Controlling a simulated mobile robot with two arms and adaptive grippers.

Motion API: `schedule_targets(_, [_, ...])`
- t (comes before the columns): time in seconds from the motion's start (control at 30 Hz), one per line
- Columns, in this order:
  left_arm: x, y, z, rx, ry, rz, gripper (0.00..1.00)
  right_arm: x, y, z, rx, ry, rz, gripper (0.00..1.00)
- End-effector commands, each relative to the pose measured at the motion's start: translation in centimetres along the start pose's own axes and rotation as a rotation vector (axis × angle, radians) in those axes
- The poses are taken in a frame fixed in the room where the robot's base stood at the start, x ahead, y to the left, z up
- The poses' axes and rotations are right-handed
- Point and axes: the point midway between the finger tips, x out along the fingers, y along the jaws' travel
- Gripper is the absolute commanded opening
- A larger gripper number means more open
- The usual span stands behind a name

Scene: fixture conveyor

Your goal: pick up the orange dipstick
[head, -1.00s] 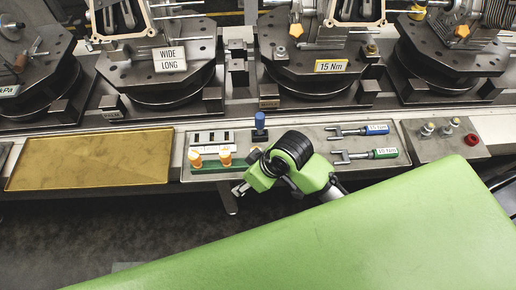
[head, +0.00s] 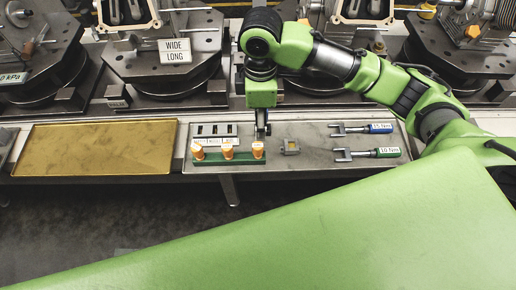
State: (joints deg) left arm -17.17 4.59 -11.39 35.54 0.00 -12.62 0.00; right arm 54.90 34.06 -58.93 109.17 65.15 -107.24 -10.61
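No object in view is clearly recognisable as an orange dipstick. Several orange-capped pieces stand upright in a green rack (head: 215,160) on the tool tray: a left one (head: 198,152), a middle one (head: 227,151) and a right one (head: 258,149). My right gripper (head: 262,130) points down just above and behind the right orange piece. Its dark fingers are small and seen edge-on, so I cannot tell whether they are open, shut or touching anything. My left gripper is not in view.
A yellow tray (head: 95,148) at left is empty. Dark fixtures with a WIDE LONG sign (head: 174,51) stand behind.

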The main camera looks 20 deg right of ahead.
Motion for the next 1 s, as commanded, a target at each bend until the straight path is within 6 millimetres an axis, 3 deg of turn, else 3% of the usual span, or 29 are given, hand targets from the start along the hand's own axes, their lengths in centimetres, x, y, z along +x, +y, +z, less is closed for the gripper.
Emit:
schedule_targets(0.33, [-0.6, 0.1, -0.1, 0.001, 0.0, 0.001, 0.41, 6.4, -0.1, 0.0, 0.001, -0.002, -0.004, 0.42])
schedule_targets(0.63, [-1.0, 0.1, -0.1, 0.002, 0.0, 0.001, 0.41, 8.9, 0.0, -0.2, 0.001, 0.0, -0.003, 0.42])
schedule_targets(0.83, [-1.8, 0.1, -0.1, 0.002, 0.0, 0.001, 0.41, 11.9, 0.2, -0.5, 0.001, -0.002, -0.002, 0.42])
schedule_targets(1.0, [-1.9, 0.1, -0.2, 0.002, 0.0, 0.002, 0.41, 13.2, 0.3, -0.5, -0.001, 0.001, 0.001, 0.42])
